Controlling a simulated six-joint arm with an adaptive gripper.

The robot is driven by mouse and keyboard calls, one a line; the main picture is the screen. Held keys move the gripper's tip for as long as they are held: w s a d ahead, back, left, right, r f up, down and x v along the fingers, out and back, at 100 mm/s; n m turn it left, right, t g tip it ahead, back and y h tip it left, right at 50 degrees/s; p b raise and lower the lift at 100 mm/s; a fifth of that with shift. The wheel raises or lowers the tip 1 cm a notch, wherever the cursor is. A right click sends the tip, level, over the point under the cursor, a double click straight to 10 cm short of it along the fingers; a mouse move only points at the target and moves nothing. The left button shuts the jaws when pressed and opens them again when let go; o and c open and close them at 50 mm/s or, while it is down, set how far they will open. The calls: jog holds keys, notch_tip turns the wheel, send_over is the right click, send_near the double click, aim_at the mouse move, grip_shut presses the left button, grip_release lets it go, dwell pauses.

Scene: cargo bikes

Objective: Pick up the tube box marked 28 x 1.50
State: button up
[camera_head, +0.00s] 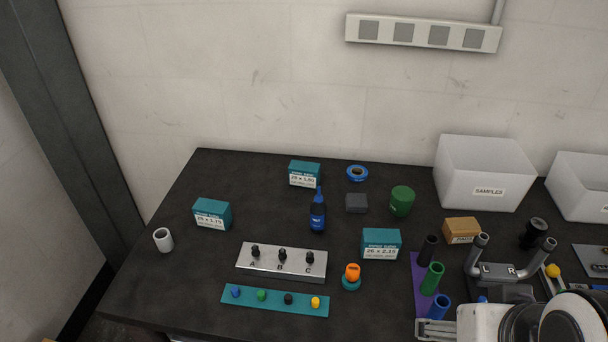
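Three teal tube boxes with white labels stand on the dark table. The one at the back (304,174) has small print that appears to read 28 x 1.50. The left box (212,214) seems to read 28 x 1.75, and the right box (381,244) seems to read 26 x 2.10.
A dark blue bottle (318,214) stands just in front of the back box. A blue tape roll (357,173), grey block (357,203) and green can (402,201) are to its right. A metal A-B-C plate (281,272) lies in front. The table left of the back box is clear.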

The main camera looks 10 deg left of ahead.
jog(key=o, duration=0.3)
jog(key=shift+w, duration=0.15)
jog(key=w+d+r+n+h, duration=0.15)
jog(key=w+n, duration=0.25)
jog(key=w, duration=0.4)
jog(key=w+d+r+n+h, duration=0.1)
jog(key=w+d+n+h, duration=0.2)
jog(key=w+n, duration=0.35)
jog(key=w+a+n+t+h, duration=0.1)
jog(key=w+a+n, duration=0.2)
jog(key=w, duration=0.5)
jog(key=w+a+n+t+h, duration=0.1)
jog(key=w+a+n+t, duration=0.15)
jog(key=w, duration=0.65)
jog(key=n+t+y, duration=0.4)
jog(key=n+y, duration=0.1)
jog(key=n, duration=1.3)
send_over(303, 170)
jog(key=s+d, duration=0.2)
jog(key=s, duration=0.3)
notch_tip(303, 170, down, 15)
jog(key=shift+n+t, duration=0.25)
jog(key=shift+n, duration=0.25)
jog(key=f, duration=0.1)
jog(key=a+f, duration=0.2)
jog(key=f, duration=0.1)
jog(key=shift+a, duration=0.25)
